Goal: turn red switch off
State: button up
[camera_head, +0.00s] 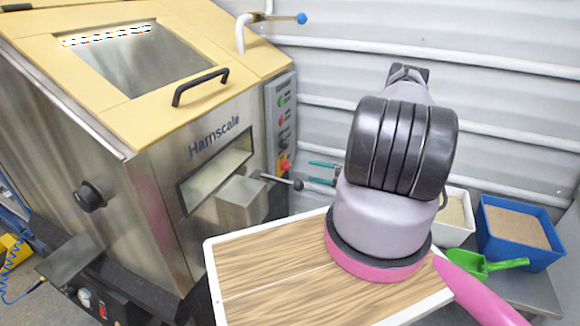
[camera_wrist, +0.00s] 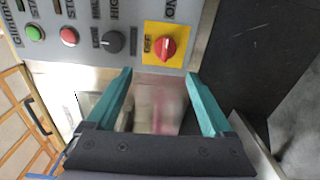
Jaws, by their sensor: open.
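The red switch (camera_wrist: 168,48) is a rotary knob on a yellow square plate (camera_wrist: 151,58) in the wrist view. An ON label is above it and a smaller label, likely OFF, is to its left. The knob's long axis runs roughly up and down, seemingly toward ON. In the camera_head view the red switch (camera_head: 286,166) is low on the grey control panel. My gripper (camera_wrist: 160,75) is open and empty, its teal fingers pointing at the panel just below the knob, apart from it. In the camera_head view my gripper (camera_head: 314,172) is right of the switch.
A green button (camera_wrist: 35,33), a red button (camera_wrist: 69,37) and a black knob (camera_wrist: 112,42) sit left of the switch. A black-knobbed lever (camera_head: 297,184) sticks out below the panel. A blue bin (camera_head: 520,235) stands at right.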

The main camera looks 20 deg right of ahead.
aim_at(289, 167)
jog(key=shift+m, duration=0.3)
jog(key=x, duration=0.7)
jog(key=f+x, duration=0.1)
jog(key=x, duration=0.2)
jog(key=shift+w+a, duration=0.1)
jog(key=shift+w, duration=0.15)
jog(key=c, duration=1.3)
jog(key=shift+c, duration=0.2)
